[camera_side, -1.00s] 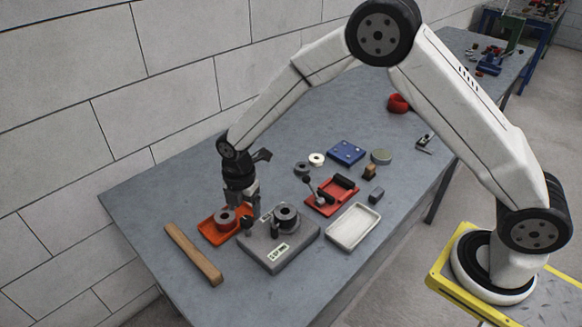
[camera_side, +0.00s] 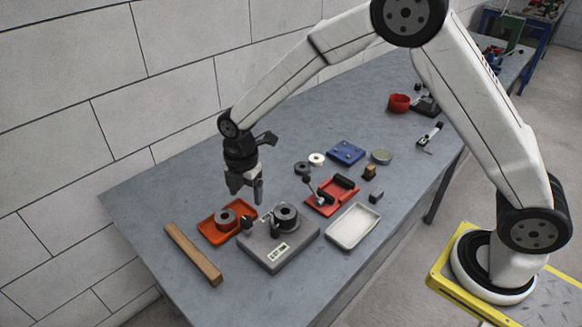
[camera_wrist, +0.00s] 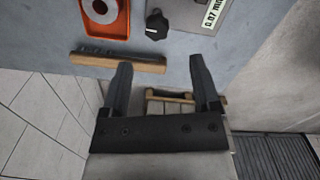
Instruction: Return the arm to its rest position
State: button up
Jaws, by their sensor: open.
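In the wrist view my gripper (camera_wrist: 165,85) also shows spread, empty fingers. The orange tray (camera_side: 209,236) holds a grey ring (camera_side: 225,217). The grey fixture (camera_side: 268,255) carries a dark round part (camera_side: 286,213), a black knob and a label. The table top under the fingers is partly hidden from the side.
A wooden bar (camera_side: 193,254) lies at the front left. A red tray (camera_side: 322,205) and a white tray (camera_side: 353,228) stand right of the fixture. The wall runs along the left.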

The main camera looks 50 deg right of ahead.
jog(key=s+d+r+m+t, duration=0.1)
jog(key=s+d+r+m, duration=0.1)
jog(key=s+d+m, duration=0.4)
jog(key=s+d+r+m+t, duration=0.1)
jog(key=s+d+r+m, duration=0.1)
jog(key=s+d+m, duration=0.5)
jog(key=s+m, duration=0.5)
jog(key=m, duration=0.3)
jog(key=shift+s+d+r+t, duration=0.2)
jog(key=shift+d+r+t, duration=0.1)
